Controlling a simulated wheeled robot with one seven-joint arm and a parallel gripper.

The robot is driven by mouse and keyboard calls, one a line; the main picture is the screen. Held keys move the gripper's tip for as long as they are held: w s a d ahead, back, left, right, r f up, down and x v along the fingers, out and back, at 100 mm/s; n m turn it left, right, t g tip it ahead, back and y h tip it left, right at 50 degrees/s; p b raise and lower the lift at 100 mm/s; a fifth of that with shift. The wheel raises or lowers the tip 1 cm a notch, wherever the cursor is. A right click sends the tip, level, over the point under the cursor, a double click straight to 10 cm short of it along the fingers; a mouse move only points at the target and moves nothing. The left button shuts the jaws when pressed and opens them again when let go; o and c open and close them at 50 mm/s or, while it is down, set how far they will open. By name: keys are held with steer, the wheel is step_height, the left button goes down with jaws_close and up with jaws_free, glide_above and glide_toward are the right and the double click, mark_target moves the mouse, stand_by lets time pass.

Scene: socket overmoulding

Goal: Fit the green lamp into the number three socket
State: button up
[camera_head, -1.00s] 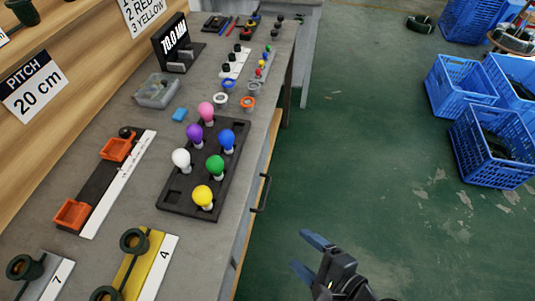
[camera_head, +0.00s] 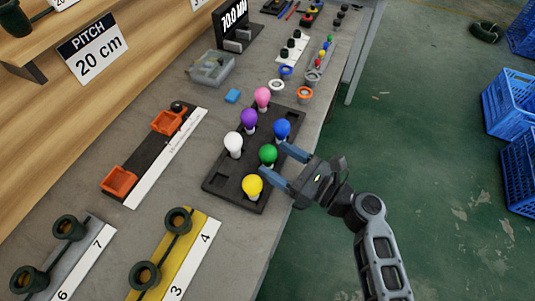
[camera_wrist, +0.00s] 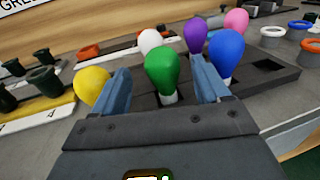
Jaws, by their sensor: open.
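The green lamp (camera_head: 268,154) stands upright in the black tray (camera_head: 223,187), between the yellow lamp (camera_head: 252,185) and the blue lamp (camera_head: 282,129). My gripper (camera_head: 283,163) is open, its blue fingers reaching over the tray's right edge at the green lamp. In the wrist view the green lamp (camera_wrist: 162,70) appears between the two fingers, with a gap on each side. The number three socket (camera_head: 145,274) is a dark green ring on the yellow strip, beside the label 3. It looks empty. The number four socket (camera_head: 178,220) is on the same strip.
White (camera_head: 233,144), purple (camera_head: 249,119) and pink (camera_head: 263,97) lamps stand in the same tray. A grey strip with sockets 6 and 7 (camera_head: 69,227) lies left of the yellow strip. An orange-holder strip (camera_head: 118,181) lies left of the tray. Bare bench lies between tray and yellow strip.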

mark_target(268, 154)
steer(key=shift+x, duration=1.75)
steer(key=shift+w+f, duration=0.1)
steer(key=shift+w, duration=0.05)
steer(key=c, duration=1.1)
